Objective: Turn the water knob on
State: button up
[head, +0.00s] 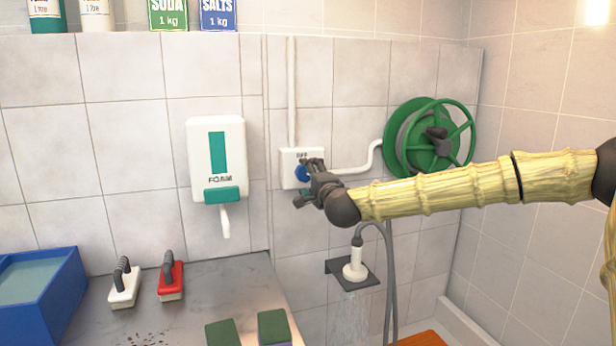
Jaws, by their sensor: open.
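The water knob (301,173) is blue and sits on a white wall box (289,155) with dark lettering above the knob that seems to read OFF. My gripper (313,180) is open at the knob and covers its right part. From this view I cannot tell whether the fingers touch the knob or stand just in front of it. A shower head (354,262) rests upright on a dark bracket (348,272) below my gripper, and faint streaks like water show under it.
A green hose reel (421,170) hangs on the wall behind my arm. A white foam dispenser (217,150) is left of the box. On the counter (190,310) are a white brush (124,286), a red brush (171,279), green sponges (273,328) and a blue tub (62,300).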

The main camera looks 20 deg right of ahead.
jog(key=s, duration=0.9)
jog(key=shift+s+d, duration=0.15)
jog(key=shift+d, duration=0.05)
